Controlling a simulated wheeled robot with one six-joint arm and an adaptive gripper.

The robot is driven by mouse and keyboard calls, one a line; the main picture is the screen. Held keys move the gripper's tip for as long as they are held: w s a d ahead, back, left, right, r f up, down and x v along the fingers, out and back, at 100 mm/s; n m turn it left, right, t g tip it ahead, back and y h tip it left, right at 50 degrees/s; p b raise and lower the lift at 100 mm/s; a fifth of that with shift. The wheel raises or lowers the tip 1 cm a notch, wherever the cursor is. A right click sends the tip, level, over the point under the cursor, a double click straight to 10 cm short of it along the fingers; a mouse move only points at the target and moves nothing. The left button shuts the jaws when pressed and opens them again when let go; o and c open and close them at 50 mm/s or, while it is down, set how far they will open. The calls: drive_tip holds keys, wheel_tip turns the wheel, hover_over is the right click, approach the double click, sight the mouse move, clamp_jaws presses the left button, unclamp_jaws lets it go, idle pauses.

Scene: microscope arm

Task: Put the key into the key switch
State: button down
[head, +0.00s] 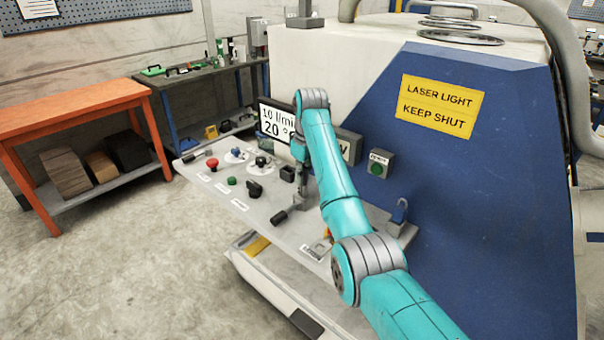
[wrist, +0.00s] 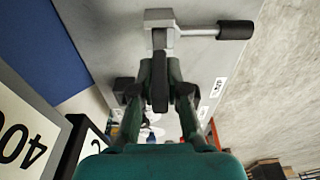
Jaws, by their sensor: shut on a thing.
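In the wrist view my gripper (wrist: 159,76) is shut on a narrow dark piece (wrist: 159,92), which looks like the key's head. The piece lies between the two green fingers; its far end lies close to a grey lever block (wrist: 160,22), and I cannot tell whether they touch. The key does not show clearly there. I cannot pick out the key switch for certain in either view.
The lever's black handle (head: 278,217) sticks out near my gripper; it also shows in the wrist view (wrist: 235,30). The panel carries a red button (head: 211,164), a green button (head: 231,181) and a black knob (head: 254,188). A display (head: 277,120) and blue machine wall (head: 480,200) stand behind.

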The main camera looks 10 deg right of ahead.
drive_tip(key=shift+f, duration=1.5)
drive_tip(key=c, duration=1.1)
unclamp_jaws()
drive_tip(key=shift+s+d+r, duration=0.15)
drive_tip(key=shift+s+r, duration=0.05)
drive_tip(key=shift+r, duration=1.65)
drive_tip(key=shift+s+d+r, duration=0.1)
drive_tip(key=shift+s+r, duration=0.05)
drive_tip(key=shift+r, duration=1.7)
